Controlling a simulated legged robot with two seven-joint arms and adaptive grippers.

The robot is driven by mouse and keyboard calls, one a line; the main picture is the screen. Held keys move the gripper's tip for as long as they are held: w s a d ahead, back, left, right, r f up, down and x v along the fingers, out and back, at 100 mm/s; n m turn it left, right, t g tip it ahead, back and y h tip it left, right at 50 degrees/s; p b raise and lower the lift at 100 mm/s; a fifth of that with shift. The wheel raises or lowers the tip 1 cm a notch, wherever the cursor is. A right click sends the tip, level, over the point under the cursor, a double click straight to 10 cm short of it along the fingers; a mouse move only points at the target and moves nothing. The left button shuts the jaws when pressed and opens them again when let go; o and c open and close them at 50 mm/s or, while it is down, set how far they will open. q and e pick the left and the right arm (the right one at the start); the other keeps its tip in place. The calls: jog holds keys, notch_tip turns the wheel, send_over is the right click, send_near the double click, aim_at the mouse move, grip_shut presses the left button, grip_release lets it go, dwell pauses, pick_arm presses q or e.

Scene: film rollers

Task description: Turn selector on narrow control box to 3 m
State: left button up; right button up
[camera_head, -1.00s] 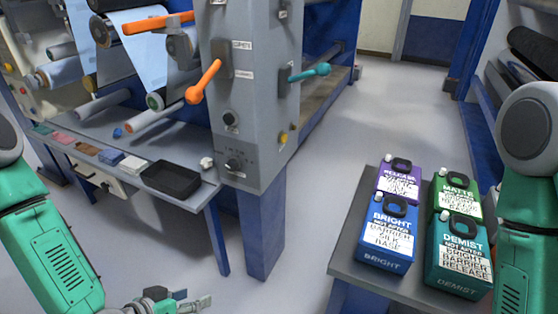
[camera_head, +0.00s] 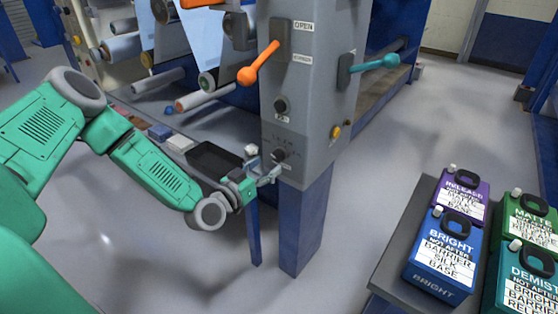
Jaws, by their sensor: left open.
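The narrow grey control box (camera_head: 306,90) stands upright on a blue post in the middle of the view. Its black selector knob (camera_head: 281,154) sits low on the front face, under small lettering too blurred to read. My left gripper (camera_head: 266,165) is open at the knob, with its fingers close around or beside it; I cannot tell whether they touch. The gripper partly covers the knob and its setting cannot be read. My right gripper is not in view.
An orange lever (camera_head: 261,62), a teal lever (camera_head: 375,64), another black knob (camera_head: 280,105) and a yellow button (camera_head: 336,132) are on the box. A black tray (camera_head: 214,160) lies behind my left wrist. Labelled jugs (camera_head: 444,252) stand on a stand at right.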

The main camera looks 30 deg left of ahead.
aim_at(275, 159)
pick_arm(q)
jog(key=w, duration=0.4)
jog(key=shift+w+f+b, duration=0.15)
jog(key=shift+b, duration=0.25)
jog(key=shift+w+d, duration=0.2)
jog(key=shift+w, duration=0.4)
jog(key=c, duration=1.2)
